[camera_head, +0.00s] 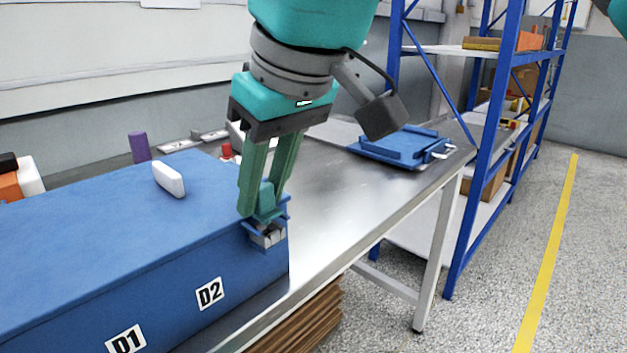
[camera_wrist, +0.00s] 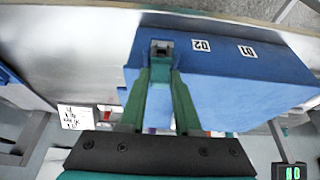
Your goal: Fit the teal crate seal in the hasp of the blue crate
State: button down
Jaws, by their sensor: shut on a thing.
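The blue crate (camera_head: 120,225) stands on the metal table, with labels D1 and D2 on its front side. Its hasp (camera_head: 266,235), a grey metal fitting in a blue bracket, is at the crate's right end; it also shows in the wrist view (camera_wrist: 161,47). My gripper (camera_head: 262,208) points down with its green fingers right above the hasp. It is shut on the teal crate seal (camera_head: 266,197), which is partly hidden between the fingers. The seal's lower end is at the hasp; I cannot tell whether it is inside it.
A white block (camera_head: 168,178) lies on the crate's top. A purple block (camera_head: 139,147) and a red item (camera_head: 227,150) are behind the crate. A blue tray (camera_head: 402,146) lies farther along the table (camera_head: 350,195). Blue shelving (camera_head: 485,150) stands to the right.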

jog(key=shift+f, duration=0.55)
jog(key=shift+r, duration=0.1)
jog(key=shift+r, duration=0.55)
jog(key=shift+f, duration=0.6)
dwell(1.3)
jog(key=c, duration=0.5)
grip_release()
jog(key=shift+f, duration=0.1)
jog(key=shift+c, duration=0.2)
